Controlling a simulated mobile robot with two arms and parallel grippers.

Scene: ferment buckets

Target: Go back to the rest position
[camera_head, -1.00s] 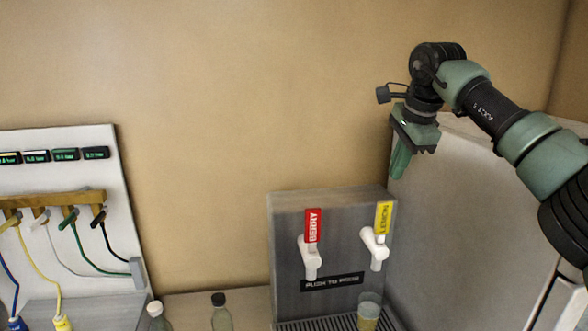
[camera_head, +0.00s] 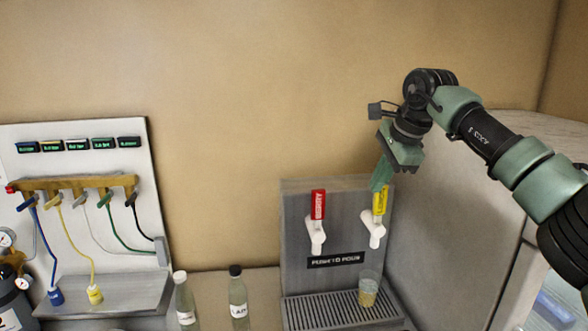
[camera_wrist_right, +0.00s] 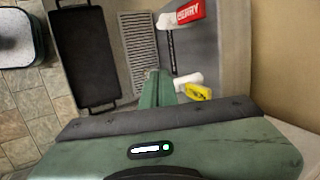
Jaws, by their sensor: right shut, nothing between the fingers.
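My right gripper (camera_head: 381,173) is in the upper right of the head view, just above the yellow LEMON tap handle (camera_head: 380,201) of the drink dispenser (camera_head: 296,225). Its green fingers point down and are shut with nothing between them. In the right wrist view the shut fingers (camera_wrist_right: 155,88) show over the dispenser, near the yellow handle (camera_wrist_right: 198,92) and the red BERRY handle (camera_wrist_right: 188,12). My left gripper is not in view.
A cup of pale yellow drink (camera_head: 368,289) stands on the drip grate (camera_head: 330,312) under the lemon tap. Two capped bottles (camera_head: 238,297) (camera_head: 186,300) stand left of the dispenser. A panel with hoses (camera_head: 100,155) is at the left. A tall grey cabinet (camera_head: 455,215) stands at the right.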

